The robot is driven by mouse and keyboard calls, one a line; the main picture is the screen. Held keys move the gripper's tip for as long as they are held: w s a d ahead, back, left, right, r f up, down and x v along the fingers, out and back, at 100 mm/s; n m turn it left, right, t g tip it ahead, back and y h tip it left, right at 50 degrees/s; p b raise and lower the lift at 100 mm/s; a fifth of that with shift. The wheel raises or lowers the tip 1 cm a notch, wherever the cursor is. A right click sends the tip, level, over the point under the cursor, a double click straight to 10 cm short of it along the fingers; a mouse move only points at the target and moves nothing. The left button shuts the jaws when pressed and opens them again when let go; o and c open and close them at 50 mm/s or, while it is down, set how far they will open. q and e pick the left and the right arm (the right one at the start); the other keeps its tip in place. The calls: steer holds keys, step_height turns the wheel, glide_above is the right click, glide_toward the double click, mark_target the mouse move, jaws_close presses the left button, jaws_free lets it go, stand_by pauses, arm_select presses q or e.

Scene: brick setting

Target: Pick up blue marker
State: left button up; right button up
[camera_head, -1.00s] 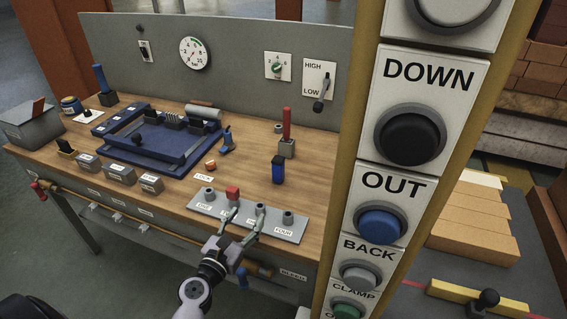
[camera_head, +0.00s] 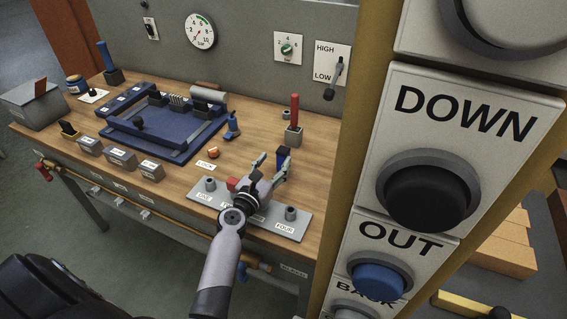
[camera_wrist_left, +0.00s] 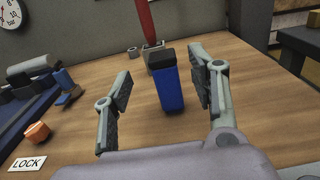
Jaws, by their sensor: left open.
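A blue marker (camera_wrist_left: 169,90) with a dark top stands upright on the wooden bench in the left wrist view. It also shows in the head view (camera_head: 283,154), partly hidden behind a finger. My left gripper (camera_head: 271,163) is open and empty, reaching over the labelled grey plate. In the left wrist view the marker appears between the two fingers (camera_wrist_left: 160,88), a little beyond the tips and closer to the right one. I cannot tell any contact. My right gripper is not in view.
A red stick (camera_head: 294,112) stands in a grey block just behind the marker. A blue tray fixture (camera_head: 175,150) lies to the left, with an orange piece (camera_head: 213,153) beside it. A large button panel (camera_head: 425,120) fills the right side.

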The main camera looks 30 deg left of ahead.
mark_target(281, 153)
arm_select(q)
steer(key=shift+w, duration=1)
steer(key=w+b, duration=0.1)
steer(key=w, duration=0.3)
steer(key=shift+w, duration=0.35)
steer(key=shift+s, duration=0.1)
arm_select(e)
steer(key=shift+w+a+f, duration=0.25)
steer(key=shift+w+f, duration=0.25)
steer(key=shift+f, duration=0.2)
arm_select(q)
steer(key=shift+c, duration=0.5)
steer(key=shift+c, duration=0.7)
steer(key=c, duration=1)
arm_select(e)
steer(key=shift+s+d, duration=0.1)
arm_select(q)
steer(key=shift+r, duration=0.15)
